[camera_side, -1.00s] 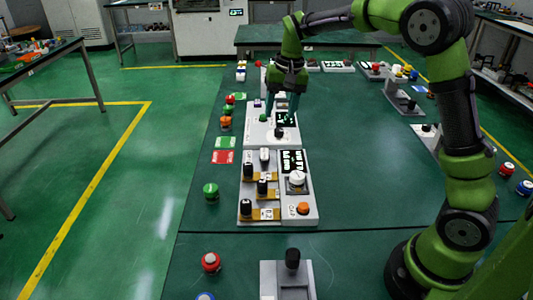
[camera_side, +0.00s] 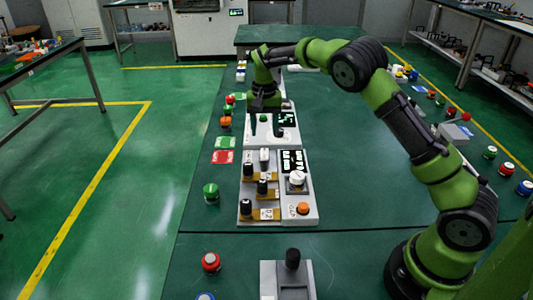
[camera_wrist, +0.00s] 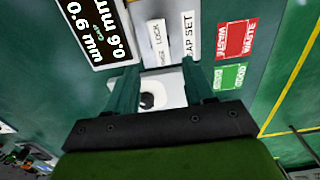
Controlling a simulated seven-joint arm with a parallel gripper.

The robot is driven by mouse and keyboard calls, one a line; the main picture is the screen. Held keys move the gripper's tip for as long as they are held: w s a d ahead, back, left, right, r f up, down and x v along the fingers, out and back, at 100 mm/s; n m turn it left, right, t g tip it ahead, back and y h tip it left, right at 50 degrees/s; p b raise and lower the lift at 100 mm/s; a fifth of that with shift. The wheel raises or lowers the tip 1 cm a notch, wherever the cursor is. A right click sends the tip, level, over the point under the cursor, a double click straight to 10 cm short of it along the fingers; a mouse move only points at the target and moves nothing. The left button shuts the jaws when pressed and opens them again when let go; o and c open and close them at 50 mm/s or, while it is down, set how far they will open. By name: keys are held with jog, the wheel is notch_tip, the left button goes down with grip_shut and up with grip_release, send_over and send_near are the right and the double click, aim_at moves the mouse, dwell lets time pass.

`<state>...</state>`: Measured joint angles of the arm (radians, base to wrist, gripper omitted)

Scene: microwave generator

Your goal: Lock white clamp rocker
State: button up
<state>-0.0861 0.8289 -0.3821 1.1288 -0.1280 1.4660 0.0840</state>
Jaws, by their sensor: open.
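A white piece (camera_wrist: 172,88), which looks like the clamp rocker, sits between my fingers in the wrist view, near labels reading LOCK (camera_wrist: 158,33) and GAP SET (camera_wrist: 189,33). A dark round part (camera_wrist: 147,100) shows at its left. My gripper (camera_wrist: 160,85) is open, with one finger on each side of this piece. I cannot tell whether either finger touches it. In the side view my gripper (camera_side: 265,118) is over the far grey panel (camera_side: 249,140) and hides much of it, so the rocker cannot be made out there.
A black display (camera_wrist: 97,25) with millimetre readings is beside the labels. Red WASTE (camera_wrist: 236,39) and green GOOD (camera_wrist: 229,77) plates lie on the table. A nearer panel (camera_side: 283,207) carries black knobs, a white dial and an orange button. Loose coloured buttons line the left edge.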

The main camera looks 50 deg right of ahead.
aim_at(264, 154)
notch_tip(264, 154, down, 8)
jog(key=shift+f, duration=0.1)
dwell(0.4)
grip_shut()
jog(key=shift+s+a+t+h, duration=0.15)
jog(key=shift+a+t+h, duration=0.05)
jog(key=shift+t+h, duration=0.4)
jog(key=shift+s+a+t+h, duration=0.15)
jog(key=shift+t+h, duration=0.45)
jog(key=shift+s+f+t+h, duration=0.1)
jog(key=shift+t+h, duration=0.6)
grip_release()
